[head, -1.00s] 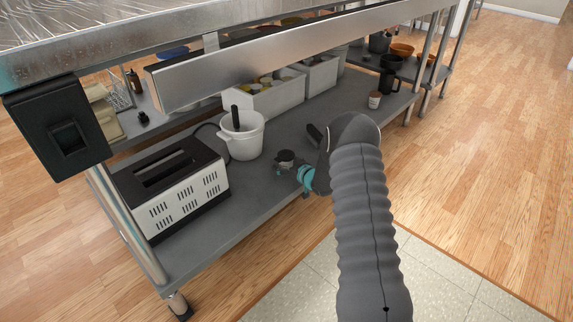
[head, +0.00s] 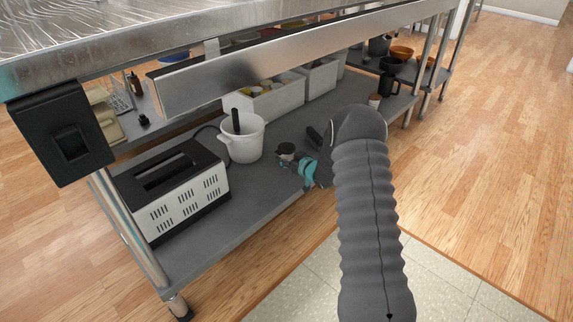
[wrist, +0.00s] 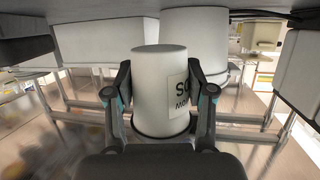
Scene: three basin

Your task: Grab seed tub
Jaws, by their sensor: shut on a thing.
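The seed tub (wrist: 157,88) is a small pale cylinder with a dark rim at one end and a partly visible black-lettered label, in the wrist view. My gripper (wrist: 162,95) is shut on it, with one dark finger on each side. In the head view, the tub's dark end (head: 286,149) shows at my gripper (head: 290,160), over the front part of the grey lower shelf. My arm hides part of the gripper there. I cannot tell from these views whether the tub clears the shelf.
A white pot (head: 243,140) with a dark handle inside and a black-and-white toaster (head: 178,190) stand left of the tub on the shelf (head: 235,238). White bins (head: 272,100) stand behind. A steel rail (head: 300,52) and tabletop overhang the shelf.

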